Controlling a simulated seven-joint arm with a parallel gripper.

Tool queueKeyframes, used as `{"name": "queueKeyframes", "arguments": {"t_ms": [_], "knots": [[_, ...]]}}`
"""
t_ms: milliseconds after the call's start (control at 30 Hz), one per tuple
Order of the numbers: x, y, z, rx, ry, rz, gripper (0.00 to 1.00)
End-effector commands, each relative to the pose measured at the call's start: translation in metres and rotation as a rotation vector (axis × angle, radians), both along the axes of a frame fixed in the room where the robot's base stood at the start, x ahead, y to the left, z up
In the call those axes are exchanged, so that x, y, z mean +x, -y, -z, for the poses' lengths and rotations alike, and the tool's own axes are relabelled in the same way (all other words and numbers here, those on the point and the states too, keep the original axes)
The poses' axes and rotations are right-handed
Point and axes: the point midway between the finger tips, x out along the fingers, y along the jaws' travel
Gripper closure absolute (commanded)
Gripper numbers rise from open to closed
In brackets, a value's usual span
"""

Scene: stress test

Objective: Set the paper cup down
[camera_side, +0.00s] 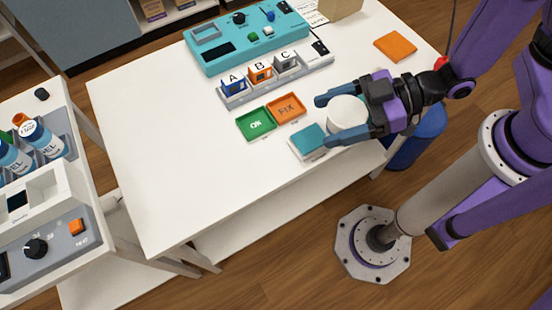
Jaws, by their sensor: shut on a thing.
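The paper cup (345,114) is white and sits between the two fingers of my gripper (325,121). My gripper is shut on it near the right edge of the white table (160,160). One finger is on the cup's far side and the other on its near side. The cup is seen mostly from above, and part of it is hidden behind the fingers and palm. I cannot tell whether its base touches the table or is above it.
A teal-topped block (308,140) lies just left of the near finger. A green OK tray (256,124) and an orange FIX tray (287,108) lie further left. A rack (275,82) marked A, B, C and a teal console (245,45) stand behind. The front-left table is clear.

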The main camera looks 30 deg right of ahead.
Motion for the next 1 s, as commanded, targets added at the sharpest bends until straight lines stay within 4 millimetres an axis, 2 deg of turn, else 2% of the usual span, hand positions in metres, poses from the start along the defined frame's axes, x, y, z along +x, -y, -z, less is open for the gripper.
{"name": "queueKeyframes", "arguments": {"t_ms": [200, 367, 1000], "knots": [[-0.015, 0.013, -0.001, 0.001, -0.002, -0.012, 0.53], [-0.016, 0.013, 0.001, 0.0, -0.002, -0.017, 0.53], [0.016, -0.029, 0.024, -0.001, -0.001, -0.017, 0.53]]}}
